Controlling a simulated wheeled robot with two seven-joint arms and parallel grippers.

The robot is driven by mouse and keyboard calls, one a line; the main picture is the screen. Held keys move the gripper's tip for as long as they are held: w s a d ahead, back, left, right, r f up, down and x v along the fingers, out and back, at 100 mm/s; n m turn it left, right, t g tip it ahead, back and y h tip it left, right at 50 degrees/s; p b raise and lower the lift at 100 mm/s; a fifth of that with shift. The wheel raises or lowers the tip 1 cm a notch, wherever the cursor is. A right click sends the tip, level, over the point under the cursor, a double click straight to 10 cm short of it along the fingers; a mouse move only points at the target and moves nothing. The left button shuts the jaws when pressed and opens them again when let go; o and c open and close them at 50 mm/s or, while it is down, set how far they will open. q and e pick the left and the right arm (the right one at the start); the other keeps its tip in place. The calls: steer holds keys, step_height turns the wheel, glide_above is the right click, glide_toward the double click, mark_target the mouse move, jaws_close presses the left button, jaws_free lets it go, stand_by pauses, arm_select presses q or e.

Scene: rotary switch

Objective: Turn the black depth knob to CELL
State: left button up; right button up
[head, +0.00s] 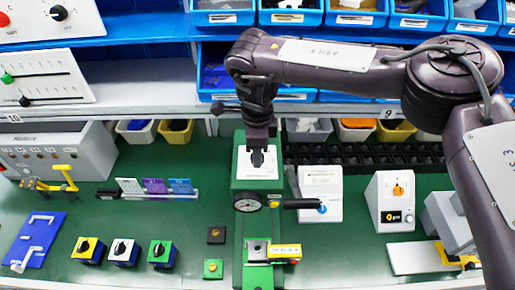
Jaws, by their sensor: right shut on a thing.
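A green drill-press-like stand (238,182) is in the middle of the head view, with a white dial plate (270,172) near its top. A black knob (257,160) sits on that plate. My right gripper (258,149) comes down from above with its fingers shut on this knob. The fingers cover part of the knob, and the plate's markings, including CELL, are too small to read. Which mark the knob points to cannot be told. My left gripper is not in view.
A round gauge (247,204) and a black handle (301,204) are just below the plate. A white box with a blue knob (322,183) stands to the right. Small knob boxes, including a green one (162,254), stand at lower left. Blue bins (354,14) line the back shelf.

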steer(key=shift+s+f, duration=0.3)
steer(key=shift+s, duration=0.05)
steer(key=o, duration=0.8)
steer(key=shift+r, duration=0.1)
steer(key=shift+r, duration=0.15)
steer(key=shift+w+r, duration=0.1)
steer(key=shift+r, duration=0.2)
step_height(320, 180, up, 6)
steer(key=shift+r+b, duration=0.15)
steer(key=shift+b, duration=0.95)
steer(key=shift+r, duration=0.45)
